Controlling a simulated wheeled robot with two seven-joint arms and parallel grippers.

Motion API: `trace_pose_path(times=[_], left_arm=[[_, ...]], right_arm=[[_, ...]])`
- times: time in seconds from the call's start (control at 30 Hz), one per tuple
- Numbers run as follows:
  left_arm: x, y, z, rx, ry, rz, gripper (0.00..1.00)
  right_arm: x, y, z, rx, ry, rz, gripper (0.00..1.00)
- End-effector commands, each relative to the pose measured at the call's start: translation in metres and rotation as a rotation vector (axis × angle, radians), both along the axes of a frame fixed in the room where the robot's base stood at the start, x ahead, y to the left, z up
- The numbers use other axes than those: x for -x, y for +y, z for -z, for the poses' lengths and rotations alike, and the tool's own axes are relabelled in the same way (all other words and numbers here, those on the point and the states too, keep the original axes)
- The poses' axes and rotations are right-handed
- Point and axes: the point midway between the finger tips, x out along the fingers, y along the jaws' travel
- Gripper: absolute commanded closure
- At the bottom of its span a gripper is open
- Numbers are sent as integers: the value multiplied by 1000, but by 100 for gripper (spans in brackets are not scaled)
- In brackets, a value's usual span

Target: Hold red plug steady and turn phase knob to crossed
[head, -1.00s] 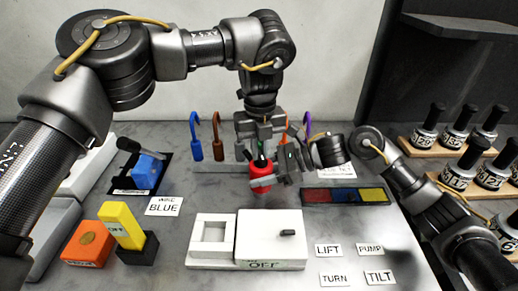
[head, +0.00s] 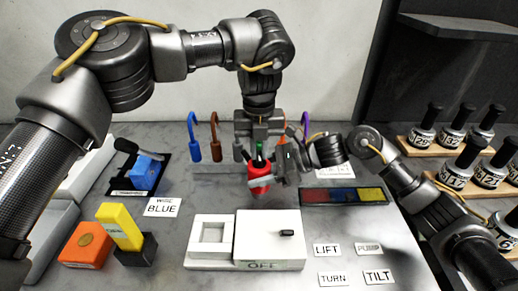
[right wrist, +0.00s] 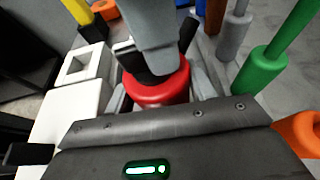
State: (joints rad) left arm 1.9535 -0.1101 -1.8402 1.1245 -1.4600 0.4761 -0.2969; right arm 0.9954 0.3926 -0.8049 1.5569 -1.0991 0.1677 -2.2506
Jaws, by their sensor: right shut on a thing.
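The red plug (head: 259,186) stands upright near the middle of the bench, behind the white box. It also shows in the right wrist view (right wrist: 158,88). My right gripper (head: 262,180) reaches in from the right and is shut on the red plug, with a finger along its side. My left gripper (head: 259,150) comes down from above, directly over the plug. In the right wrist view its grey body and dark fingers cover the plug's top, so I cannot tell whether they touch it. I cannot pick out a part marked as the phase knob.
A white box (head: 210,257) marked OFF with a small black knob (head: 287,232) is in front. A tray of coloured blocks (head: 307,197) is at right. A yellow block (head: 119,226) is at left.

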Motion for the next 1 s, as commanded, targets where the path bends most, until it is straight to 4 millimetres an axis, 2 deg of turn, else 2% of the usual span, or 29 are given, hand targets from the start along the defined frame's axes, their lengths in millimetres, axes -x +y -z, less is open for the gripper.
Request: trace_pose_path(times=[0.03, 0.17, 0.4, 0.53, 0.67, 1.0], left_arm=[[0, 0, 0, 0, 0, -1, 81], [0, 0, 0, 0, 0, -1, 65], [0, 0, 0, 0, 0, -1, 65], [-1, 0, -8, 0, -2, -1, 65], [-1, 0, -28, 0, -5, -2, 65], [-1, 0, -97, -2, -5, -2, 65]], right_arm=[[0, 0, -1, -1, -1, 0, 74], [0, 0, -1, -1, -1, 0, 74], [0, 0, -1, -1, -1, 0, 74], [0, 0, -1, -1, -1, 0, 74], [0, 0, -1, -1, -1, 0, 74], [0, 0, 0, -1, 0, 0, 74]])
